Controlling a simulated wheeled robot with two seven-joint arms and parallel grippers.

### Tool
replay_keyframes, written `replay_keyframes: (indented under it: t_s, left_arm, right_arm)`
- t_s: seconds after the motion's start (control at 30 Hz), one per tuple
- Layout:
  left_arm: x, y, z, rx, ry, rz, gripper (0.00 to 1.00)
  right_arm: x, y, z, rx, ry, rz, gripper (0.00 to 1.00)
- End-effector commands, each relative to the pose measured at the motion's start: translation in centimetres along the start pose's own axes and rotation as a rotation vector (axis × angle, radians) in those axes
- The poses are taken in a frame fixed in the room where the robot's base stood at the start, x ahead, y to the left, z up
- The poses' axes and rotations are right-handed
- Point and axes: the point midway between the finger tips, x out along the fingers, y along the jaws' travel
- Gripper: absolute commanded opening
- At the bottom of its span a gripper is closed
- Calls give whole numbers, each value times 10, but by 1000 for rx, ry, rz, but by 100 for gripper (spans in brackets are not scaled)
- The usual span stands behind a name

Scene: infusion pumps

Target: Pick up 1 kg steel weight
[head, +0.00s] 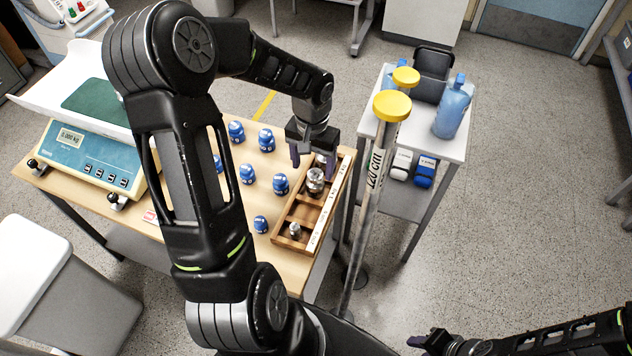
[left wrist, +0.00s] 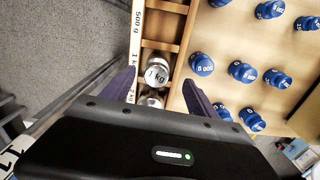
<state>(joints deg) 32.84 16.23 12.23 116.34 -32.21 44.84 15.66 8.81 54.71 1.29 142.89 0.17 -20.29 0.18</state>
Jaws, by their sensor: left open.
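A steel weight marked "1 kg" (left wrist: 158,72) sits in a compartment of a wooden rack (head: 274,236); it appears to be the large steel weight (head: 315,181) in the head view. Another steel weight (left wrist: 152,99) is beside it, partly hidden by my gripper body. A smaller steel weight (head: 295,230) is in the rack's near compartment. My left gripper (head: 313,160) is open above the rack's far end, its purple fingers on either side of the steel weights in the left wrist view (left wrist: 162,88). My right gripper (head: 428,340) is at the bottom edge, its jaws unclear.
Several blue weights (head: 281,184) stand on the wooden table left of the rack. A scale (head: 88,160) is at the table's left. A pole with a yellow cap (head: 392,106) rises close right of the rack. A white cart (head: 425,140) holds blue jugs (head: 452,108).

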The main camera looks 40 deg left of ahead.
Motion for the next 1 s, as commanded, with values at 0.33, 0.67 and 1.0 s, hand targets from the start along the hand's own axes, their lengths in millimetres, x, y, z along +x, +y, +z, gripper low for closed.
replay_keyframes:
  t_s: [0.33,0.67,1.0]
  left_arm:
    - [15,1,0,0,-1,1,68]
    - [38,5,-1,1,-5,3,68]
    - [67,5,-3,0,0,1,68]
  right_arm:
    - [-1,0,0,0,0,1,36]
    - [-9,-3,1,2,-2,3,36]
    - [-11,-3,1,3,-3,4,36]
